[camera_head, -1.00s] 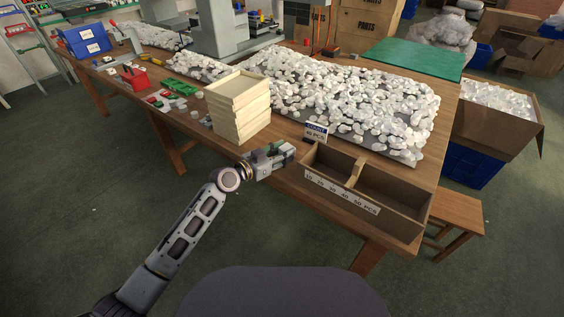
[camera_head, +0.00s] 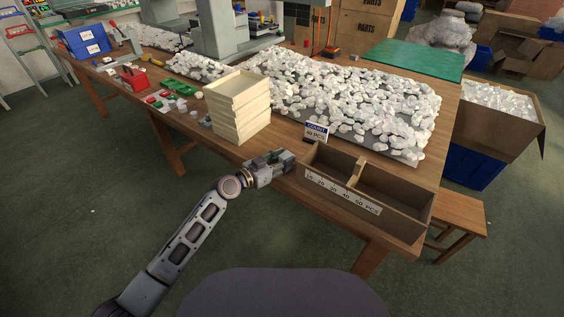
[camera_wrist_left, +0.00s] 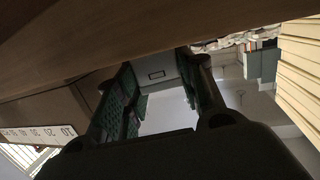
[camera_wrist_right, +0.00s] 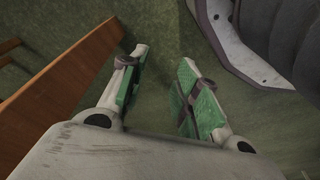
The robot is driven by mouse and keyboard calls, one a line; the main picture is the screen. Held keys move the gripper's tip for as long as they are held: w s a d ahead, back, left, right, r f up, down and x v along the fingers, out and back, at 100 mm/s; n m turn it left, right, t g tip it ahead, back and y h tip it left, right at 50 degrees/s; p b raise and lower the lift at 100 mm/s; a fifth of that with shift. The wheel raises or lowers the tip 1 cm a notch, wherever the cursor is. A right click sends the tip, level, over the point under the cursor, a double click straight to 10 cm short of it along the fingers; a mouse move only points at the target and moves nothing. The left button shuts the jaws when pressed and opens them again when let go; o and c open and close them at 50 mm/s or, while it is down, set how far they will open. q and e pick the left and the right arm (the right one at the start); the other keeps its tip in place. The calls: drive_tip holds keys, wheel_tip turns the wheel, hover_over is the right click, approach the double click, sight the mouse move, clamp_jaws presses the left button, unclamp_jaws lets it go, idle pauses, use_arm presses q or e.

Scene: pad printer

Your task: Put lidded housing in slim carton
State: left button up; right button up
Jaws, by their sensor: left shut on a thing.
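My left gripper (camera_head: 284,158) is at the table's front edge, just left of the cardboard carton (camera_head: 400,205). In the left wrist view the left gripper (camera_wrist_left: 165,78) is shut on a pale grey piece (camera_wrist_left: 158,70) with a small dark rectangle on it. It appears to be the lidded housing, mostly hidden by the fingers. The carton is open on top, with a divider and a count scale on its front; its scale also shows in the left wrist view (camera_wrist_left: 40,134). My right gripper (camera_wrist_right: 160,85) is open and empty, with green pads, above the floor.
A stack of cream trays (camera_head: 240,105) stands left of the left gripper. A small count sign (camera_head: 316,131) stands behind the carton. Many whitish parts (camera_head: 350,100) cover the table's middle. In the right wrist view a wooden edge (camera_wrist_right: 65,80) lies left of the right gripper.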

use_arm(q)
drive_tip(key=shift+f, duration=0.1)
use_arm(e)
drive_tip(key=shift+a+r, duration=0.1)
drive_tip(key=shift+r, duration=0.15)
idle(0.4)
use_arm(q)
drive_tip(key=shift+f, duration=0.1)
use_arm(e)
drive_tip(key=shift+w+a+r, duration=0.1)
drive_tip(key=shift+r, duration=0.3)
use_arm(q)
drive_tip(key=o, duration=0.9)
use_arm(e)
drive_tip(key=shift+w+r, duration=0.1)
drive_tip(key=shift+r, duration=0.1)
